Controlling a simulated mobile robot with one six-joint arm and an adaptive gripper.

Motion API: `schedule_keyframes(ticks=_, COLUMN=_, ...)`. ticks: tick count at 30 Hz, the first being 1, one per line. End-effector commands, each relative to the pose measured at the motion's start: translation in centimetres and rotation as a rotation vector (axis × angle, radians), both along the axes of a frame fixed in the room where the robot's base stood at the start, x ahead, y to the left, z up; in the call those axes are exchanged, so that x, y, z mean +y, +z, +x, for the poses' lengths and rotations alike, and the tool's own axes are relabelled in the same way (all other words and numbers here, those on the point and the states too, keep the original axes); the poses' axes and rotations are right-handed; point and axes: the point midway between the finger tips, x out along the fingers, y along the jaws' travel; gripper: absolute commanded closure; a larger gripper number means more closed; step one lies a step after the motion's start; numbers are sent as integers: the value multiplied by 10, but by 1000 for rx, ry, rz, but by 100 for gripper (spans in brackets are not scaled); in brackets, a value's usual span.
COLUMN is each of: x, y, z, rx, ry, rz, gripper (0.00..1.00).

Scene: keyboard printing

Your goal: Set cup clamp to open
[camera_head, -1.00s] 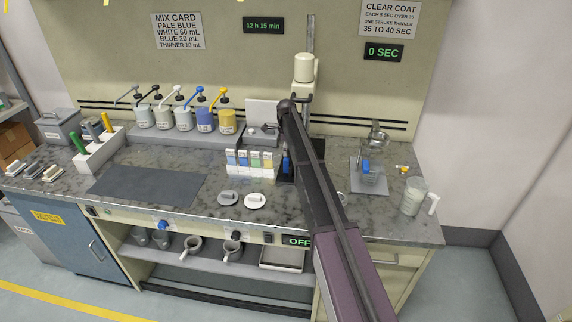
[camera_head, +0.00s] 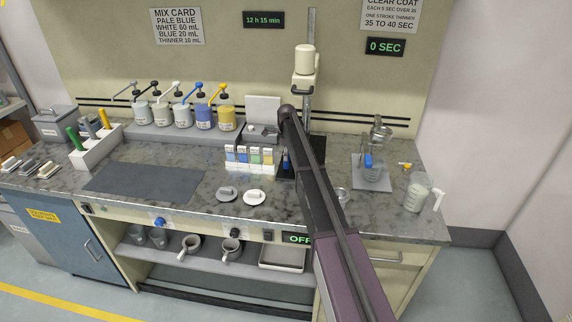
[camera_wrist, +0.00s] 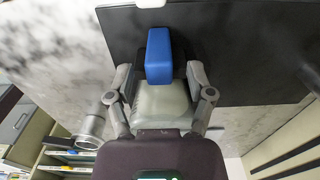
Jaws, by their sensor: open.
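A small blue part beside the arm may be the cup clamp's handle (camera_head: 285,160). In the wrist view a blue block-shaped handle (camera_wrist: 158,52) stands over the black base plate (camera_wrist: 235,50). My gripper (camera_wrist: 158,78) is open, with one finger on each side of the handle's lower end. I cannot tell whether either finger touches it.
Colour sample cards (camera_head: 250,157) stand left of the base plate. Two lids (camera_head: 255,197) lie in front of them. A dark mat (camera_head: 143,183) lies bare at left.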

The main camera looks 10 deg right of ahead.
Motion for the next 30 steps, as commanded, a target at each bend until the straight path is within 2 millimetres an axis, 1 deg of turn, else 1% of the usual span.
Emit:
schedule_keyframes(ticks=1, x=0, y=-8, z=0, rx=0, ry=0, rz=0, gripper=31)
schedule_keyframes(ticks=3, x=0, y=-13, z=0, rx=0, ry=0, rz=1, gripper=31)
schedule_keyframes(ticks=10, x=0, y=-25, z=0, rx=0, ry=0, rz=1, gripper=31)
schedule_keyframes(ticks=15, x=-1, y=-28, z=0, rx=0, ry=0, rz=1, gripper=31)
schedule_keyframes(ticks=26, x=-1, y=-28, z=0, rx=0, ry=-1, rz=1, gripper=31)
schedule_keyframes(ticks=29, x=-1, y=-28, z=0, rx=0, ry=-1, rz=1, gripper=58)
schedule_keyframes(ticks=30, x=-1, y=-28, z=0, rx=0, ry=-1, rz=1, gripper=70)
